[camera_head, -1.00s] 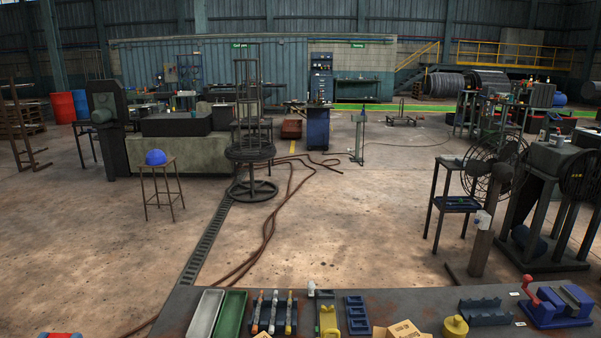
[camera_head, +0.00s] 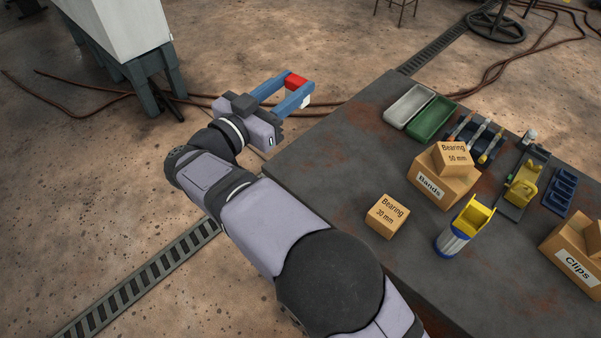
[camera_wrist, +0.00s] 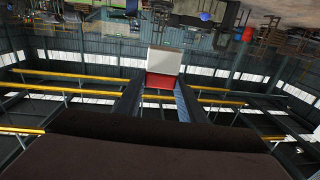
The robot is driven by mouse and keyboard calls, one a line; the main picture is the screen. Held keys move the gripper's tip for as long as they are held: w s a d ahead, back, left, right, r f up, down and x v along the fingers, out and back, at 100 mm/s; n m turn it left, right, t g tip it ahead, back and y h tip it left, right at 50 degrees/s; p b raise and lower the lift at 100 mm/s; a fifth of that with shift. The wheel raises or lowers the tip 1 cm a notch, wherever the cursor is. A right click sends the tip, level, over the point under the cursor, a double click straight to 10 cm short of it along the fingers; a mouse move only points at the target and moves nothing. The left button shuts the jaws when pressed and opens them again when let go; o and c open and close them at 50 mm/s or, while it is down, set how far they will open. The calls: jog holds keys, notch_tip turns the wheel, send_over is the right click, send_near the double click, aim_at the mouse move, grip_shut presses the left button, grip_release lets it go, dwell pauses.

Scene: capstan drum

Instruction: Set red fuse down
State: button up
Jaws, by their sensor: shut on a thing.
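The red fuse (camera_head: 296,82) is held between the two blue fingertips of my gripper (camera_head: 293,86). My gripper is shut on it, beyond the table's left edge and over the floor, with no support seen under the fuse. In the wrist view the fuse (camera_wrist: 160,80) shows a red part and a white part between the fingers. A small pale patch shows under the right fingertip in the head view. I cannot tell how high the fuse is.
The dark table (camera_head: 340,150) carries a grey tray (camera_head: 409,105), a green tray (camera_head: 432,117), a blue rack (camera_head: 476,137) of fuses, cardboard boxes (camera_head: 388,216) and a yellow-and-white container (camera_head: 465,228). Its left end is bare. A pale machine (camera_head: 115,35) stands at upper left.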

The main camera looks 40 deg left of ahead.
notch_tip(320, 180, down, 11)
jog(key=b, duration=0.9)
jog(key=shift+f, duration=0.15)
jog(key=shift+f, duration=4.8)
jog(key=shift+f, duration=0.15)
jog(key=o, duration=1.2)
jog(key=shift+f+b, duration=0.15)
jog(key=shift+b, duration=0.25)
jog(key=shift+o, duration=0.4)
jog(key=shift+s+d+r+b, duration=0.1)
jog(key=shift+s+r+b, duration=0.1)
jog(key=shift+s, duration=1.65)
jog(key=shift+s+d+r+b, duration=0.1)
jog(key=shift+s+b, duration=0.05)
jog(key=shift+s, duration=1.65)
